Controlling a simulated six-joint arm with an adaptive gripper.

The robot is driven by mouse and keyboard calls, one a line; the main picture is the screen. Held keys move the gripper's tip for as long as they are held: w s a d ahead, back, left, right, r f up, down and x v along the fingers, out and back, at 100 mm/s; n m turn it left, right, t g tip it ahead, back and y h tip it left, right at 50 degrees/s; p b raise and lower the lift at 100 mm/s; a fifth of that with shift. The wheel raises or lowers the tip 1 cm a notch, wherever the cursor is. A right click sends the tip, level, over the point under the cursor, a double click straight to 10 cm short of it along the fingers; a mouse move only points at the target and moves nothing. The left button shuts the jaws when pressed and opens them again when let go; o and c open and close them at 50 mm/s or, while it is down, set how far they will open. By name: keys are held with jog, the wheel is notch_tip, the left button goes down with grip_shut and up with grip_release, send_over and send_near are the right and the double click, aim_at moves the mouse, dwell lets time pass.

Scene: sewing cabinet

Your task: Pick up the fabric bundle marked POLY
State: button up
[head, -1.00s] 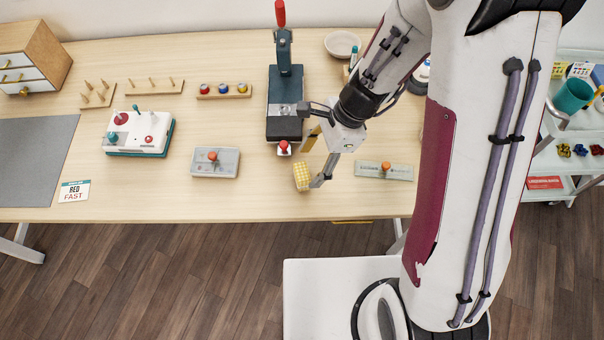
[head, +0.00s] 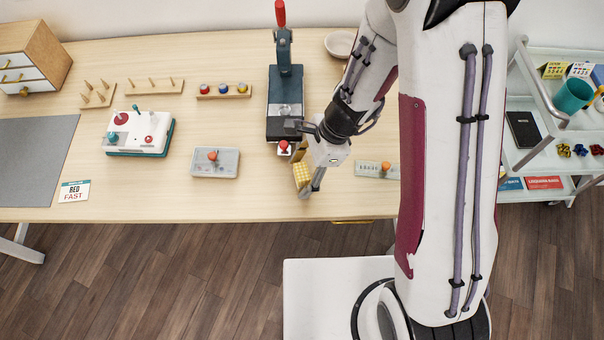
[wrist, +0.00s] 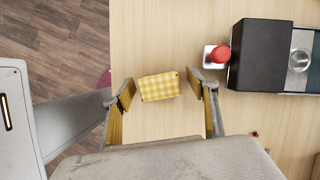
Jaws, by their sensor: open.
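A yellow checked fabric bundle (head: 301,175) lies on the table near its front edge. It also shows in the wrist view (wrist: 158,87), between the two fingers of my gripper (wrist: 165,92). The fingers stand open on either side of it, with a gap visible at each side. In the head view my gripper (head: 309,172) is low over the bundle and partly hides it. No POLY mark can be read on the bundle in either view.
A dark press with a red-tipped lever (head: 285,95) and a red button (head: 283,147) stand just behind the bundle. A shelf cart (head: 570,110) is at right.

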aim_at(302, 171)
dwell(0.4)
jog(key=c, duration=1)
jog(key=shift+o, duration=0.2)
jog(key=shift+r, duration=0.15)
jog(key=shift+r, duration=4.85)
